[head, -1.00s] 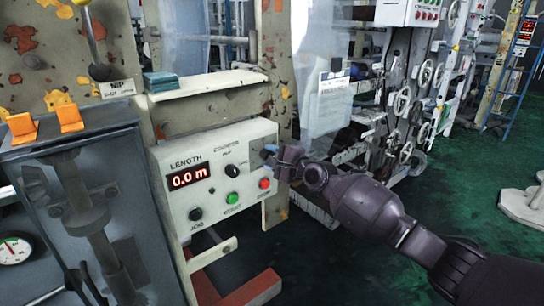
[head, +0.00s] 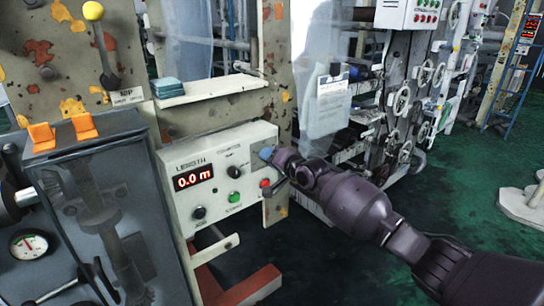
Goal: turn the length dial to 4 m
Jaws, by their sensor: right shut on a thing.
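The white control panel (head: 215,205) is left of centre, marked LENGTH, with a red display (head: 193,179) reading 0.0 m. My right gripper (head: 268,158) reaches in from the right to the panel's upper right. It is shut on a small blue part there, which I take to be the length dial (head: 265,153); the fingers and wrist hide most of it and its setting cannot be read. A pale square plate shows just left of the fingers. My left gripper is out of view.
A black knob (head: 234,172), a green button (head: 234,198), a red button (head: 265,183) and a black JOG knob (head: 198,212) sit close by on the panel. A shelf (head: 212,92) juts out above.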

